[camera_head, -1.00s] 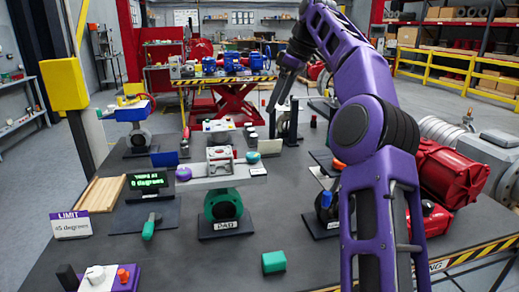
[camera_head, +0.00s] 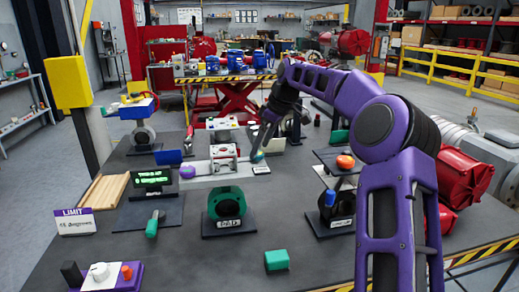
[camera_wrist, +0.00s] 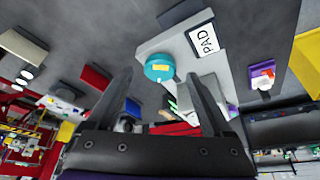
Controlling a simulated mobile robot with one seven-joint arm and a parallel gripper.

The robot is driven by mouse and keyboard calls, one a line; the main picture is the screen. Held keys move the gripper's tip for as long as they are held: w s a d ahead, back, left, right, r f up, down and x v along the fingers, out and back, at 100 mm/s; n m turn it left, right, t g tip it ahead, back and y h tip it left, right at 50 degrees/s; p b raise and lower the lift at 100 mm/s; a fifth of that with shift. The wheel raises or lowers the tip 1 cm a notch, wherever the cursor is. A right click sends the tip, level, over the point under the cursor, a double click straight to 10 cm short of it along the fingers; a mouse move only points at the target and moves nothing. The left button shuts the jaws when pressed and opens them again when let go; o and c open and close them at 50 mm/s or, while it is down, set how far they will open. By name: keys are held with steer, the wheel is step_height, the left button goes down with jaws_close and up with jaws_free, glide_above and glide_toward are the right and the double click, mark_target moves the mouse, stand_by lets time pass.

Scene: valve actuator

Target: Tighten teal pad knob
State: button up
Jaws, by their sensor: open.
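The teal pad knob (camera_wrist: 159,67) is a round teal cap on a pale plate in the wrist view, beside a white label reading PAD (camera_wrist: 203,40). My gripper (camera_wrist: 157,75) is open, with the knob showing between its two fingertips; whether either finger touches it I cannot tell. In the head view the knob (camera_head: 257,157) sits at the right end of the pale plate (camera_head: 215,177), partly hidden by my gripper (camera_head: 263,148), which reaches down over it.
A green valve body (camera_head: 226,203) stands below the plate. A dark display (camera_head: 152,178) and a LIMIT sign (camera_head: 75,222) are on the left. An orange knob (camera_head: 345,161) stands to the right. A green block (camera_head: 277,260) lies on the open front of the table.

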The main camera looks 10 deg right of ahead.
steer(key=shift+x, duration=0.9)
steer(key=shift+c, duration=0.3)
jaws_close()
steer(key=shift+m, duration=0.4)
steer(key=m, duration=0.2)
steer(key=m+t+h, duration=0.1)
steer(key=shift+s+a+m+b, duration=0.15)
steer(key=shift+a+m+b, duration=0.1)
steer(key=shift+m+b, duration=0.15)
steer(key=m+h, duration=0.1)
steer(key=m, duration=0.1)
steer(key=m+h, duration=0.1)
steer(key=m, duration=0.2)
steer(key=shift+a+m+t+p, duration=0.2)
steer(key=shift+m+t+p, duration=0.1)
steer(key=shift+t+p, duration=0.1)
